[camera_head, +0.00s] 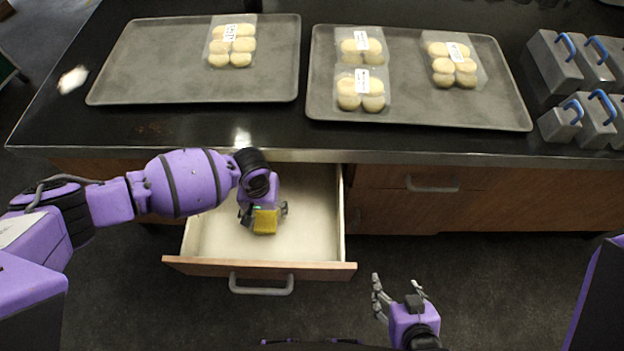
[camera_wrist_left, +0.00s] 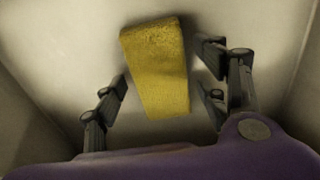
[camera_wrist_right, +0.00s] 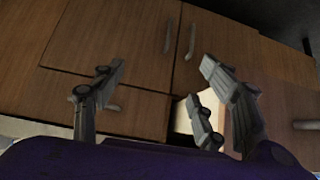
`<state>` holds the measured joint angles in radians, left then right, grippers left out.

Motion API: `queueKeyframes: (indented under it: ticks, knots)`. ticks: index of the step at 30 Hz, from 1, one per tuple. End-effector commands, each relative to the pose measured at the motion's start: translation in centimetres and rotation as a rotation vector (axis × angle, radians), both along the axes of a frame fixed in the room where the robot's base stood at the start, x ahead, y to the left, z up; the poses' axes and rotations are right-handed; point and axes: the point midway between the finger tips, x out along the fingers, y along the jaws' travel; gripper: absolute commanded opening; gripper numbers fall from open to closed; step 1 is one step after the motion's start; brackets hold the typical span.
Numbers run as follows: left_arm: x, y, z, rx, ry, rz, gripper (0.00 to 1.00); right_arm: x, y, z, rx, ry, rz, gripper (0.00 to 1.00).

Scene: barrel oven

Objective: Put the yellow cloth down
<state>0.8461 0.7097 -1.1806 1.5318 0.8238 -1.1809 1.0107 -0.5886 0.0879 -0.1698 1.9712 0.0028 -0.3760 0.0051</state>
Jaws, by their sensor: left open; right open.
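The yellow cloth (camera_head: 265,222) is a folded block inside the open drawer (camera_head: 312,240). In the left wrist view the cloth (camera_wrist_left: 158,68) lies over the pale drawer floor, between the spread fingers of my left gripper (camera_wrist_left: 160,100). A gap shows between the cloth and the fingers on both sides. My left gripper (camera_head: 264,212) reaches down into the drawer and is open. Whether the cloth rests fully on the drawer floor is hard to tell. My right gripper (camera_head: 398,290) is open and empty, in front of the cabinet to the right of the drawer.
The dark counter (camera_head: 200,125) carries two grey trays (camera_head: 125,85) (camera_head: 415,110) with packs of buns (camera_head: 232,45) (camera_head: 360,85). Grey blocks with blue handles (camera_head: 590,60) stand at the right. The drawer's front panel and side walls surround my left gripper. The floor (camera_head: 480,270) at the right is clear.

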Motion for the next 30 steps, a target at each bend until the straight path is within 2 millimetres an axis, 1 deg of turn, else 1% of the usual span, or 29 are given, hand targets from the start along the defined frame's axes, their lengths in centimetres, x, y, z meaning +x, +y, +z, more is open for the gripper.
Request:
queueKeyframes:
  ticks: [2,4,7,11,15,18,21,25,30]
  knots:
    - [-0.1,0.0,0.0,0.0,0.001,0.0,0.67,0.0,-0.1,0.0,-0.001,0.0,0.001,0.66]
    - [0.0,0.1,0.5,0.001,0.0,0.0,0.67,0.1,-0.1,0.1,-0.002,-0.002,0.002,0.66]
    - [0.1,0.1,1.8,0.0,-0.001,0.001,0.67,0.4,0.0,0.5,0.0,-0.007,0.002,0.66]
    - [0.1,0.0,4.5,-0.001,-0.005,0.0,0.67,0.8,0.1,1.1,0.003,-0.015,0.002,0.66]
    - [0.1,0.0,7.7,-0.001,-0.005,0.0,0.67,1.1,0.6,1.5,0.01,-0.02,0.006,0.66]
    - [0.1,0.0,9.6,-0.001,-0.004,0.0,0.67,1.1,0.8,1.5,0.014,-0.019,0.006,0.66]
    - [0.1,0.0,11.0,-0.001,-0.003,0.001,0.67,0.9,0.9,1.5,0.017,-0.014,0.004,0.66]
    - [0.0,0.0,12.0,0.0,0.001,0.001,0.67,0.7,0.9,1.5,0.017,-0.011,0.001,0.66]
    - [-0.1,0.0,12.3,0.0,0.003,0.001,0.67,0.3,0.8,1.4,0.017,-0.005,-0.001,0.66]
